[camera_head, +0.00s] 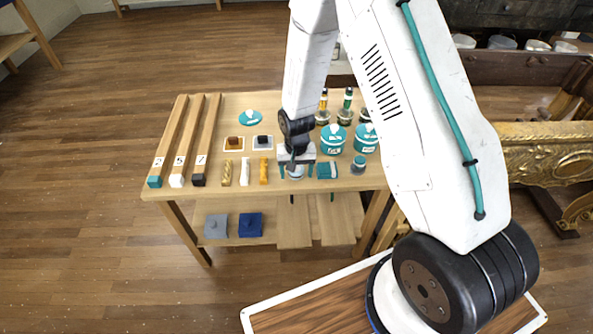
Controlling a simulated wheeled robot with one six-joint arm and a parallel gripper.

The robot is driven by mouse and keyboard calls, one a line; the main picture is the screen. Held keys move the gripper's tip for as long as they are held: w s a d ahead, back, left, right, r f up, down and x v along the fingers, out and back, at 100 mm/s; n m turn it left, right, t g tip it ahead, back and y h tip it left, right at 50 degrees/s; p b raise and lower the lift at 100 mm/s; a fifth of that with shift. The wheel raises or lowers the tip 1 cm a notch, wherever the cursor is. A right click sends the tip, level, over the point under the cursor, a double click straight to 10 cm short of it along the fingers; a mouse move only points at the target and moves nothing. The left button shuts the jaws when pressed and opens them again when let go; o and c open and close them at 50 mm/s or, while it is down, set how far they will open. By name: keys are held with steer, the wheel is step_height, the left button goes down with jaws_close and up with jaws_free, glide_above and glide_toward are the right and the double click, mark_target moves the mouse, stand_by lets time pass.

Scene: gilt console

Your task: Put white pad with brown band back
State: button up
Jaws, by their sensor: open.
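My gripper (296,168) hangs over the front part of the wooden table, open, with its fingers pointing down. A small pale thing (296,175) shows between or just below the fingers, mostly hidden; I cannot tell whether it is the white pad with brown band or whether the fingers touch it. Two square pads lie flat to the left of my gripper: one orange-brown with a pale edge and a dark top piece (234,144), and one pale grey with a dark top piece (262,143). No pad is clearly recognisable as white with a brown band.
The wooden table (222,110) holds three long bars (184,140) at left. Gold, white and orange pieces (245,171) stand left of my gripper. A teal block (327,170), a small pot (358,165) and teal tubs (333,139) stand right. Blue and grey items (251,225) lie on the lower shelf.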

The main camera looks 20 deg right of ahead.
step_height(320, 180, up, 13)
step_height(320, 180, up, 8)
glide_above(297, 170)
steer(key=s, duration=0.3)
steer(key=s+d+r+n, duration=0.2)
steer(key=s+r, duration=0.5)
steer(key=r, duration=0.3)
steer(key=s+r, duration=0.5)
steer(key=s, duration=0.4)
steer(key=s+d+r+n+t, duration=0.1)
steer(key=s+r, duration=0.3)
steer(key=s, duration=0.6)
steer(key=shift+s+r+n, duration=0.3)
steer(key=shift+r, duration=0.1)
